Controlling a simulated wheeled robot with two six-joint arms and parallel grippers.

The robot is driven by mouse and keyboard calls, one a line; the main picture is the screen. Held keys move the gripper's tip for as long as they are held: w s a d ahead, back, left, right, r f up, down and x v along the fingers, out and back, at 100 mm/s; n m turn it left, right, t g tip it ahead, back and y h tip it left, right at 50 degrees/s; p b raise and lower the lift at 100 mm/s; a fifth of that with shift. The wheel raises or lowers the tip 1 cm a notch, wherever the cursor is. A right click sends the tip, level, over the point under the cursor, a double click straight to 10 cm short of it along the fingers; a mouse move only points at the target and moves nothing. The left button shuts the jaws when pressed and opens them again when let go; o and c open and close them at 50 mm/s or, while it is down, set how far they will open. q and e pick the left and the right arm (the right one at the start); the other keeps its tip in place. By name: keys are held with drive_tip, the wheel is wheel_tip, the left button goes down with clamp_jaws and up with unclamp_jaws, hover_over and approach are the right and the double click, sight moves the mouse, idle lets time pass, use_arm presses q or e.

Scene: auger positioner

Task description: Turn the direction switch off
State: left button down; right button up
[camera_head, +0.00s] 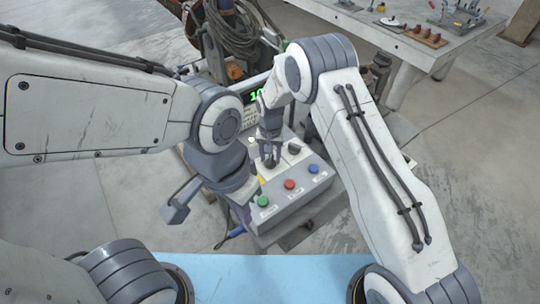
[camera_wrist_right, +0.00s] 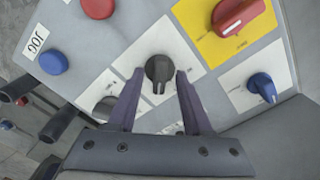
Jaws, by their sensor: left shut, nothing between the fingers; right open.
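The control box (camera_head: 262,217) stands below the arms in the head view, with several knobs and buttons on its sloped top. In the right wrist view, a black rotary knob (camera_wrist_right: 159,69) sits on a white plate, its white mark toward the gripper. My right gripper (camera_wrist_right: 160,84) is open, with one finger on each side of this knob; whether they touch it is unclear. In the head view this gripper (camera_head: 269,162) is over the panel. The plate labels are unreadable, so I cannot tell which knob is the direction switch. My left gripper (camera_head: 241,213) is shut and empty beside the box's left side.
Near the knob are a red switch (camera_wrist_right: 238,13) on a yellow plate, a blue knob (camera_wrist_right: 262,87), another dark knob (camera_wrist_right: 104,106) and a blue JOG button (camera_wrist_right: 53,62). A workbench (camera_head: 392,42) stands at the back right.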

clamp_jaws()
drive_tip(key=shift+f+n+b, duration=0.1)
drive_tip(key=shift+n+b, duration=0.5)
drive_tip(key=shift+n, duration=0.2)
drive_tip(key=shift+n+b, duration=0.7)
drive_tip(key=shift+n, duration=0.4)
drive_tip(key=n+b, duration=0.1)
drive_tip(key=n, duration=0.3)
drive_tip(key=shift+n+b, duration=0.35)
drive_tip(key=shift+n, duration=0.05)
unclamp_jaws()
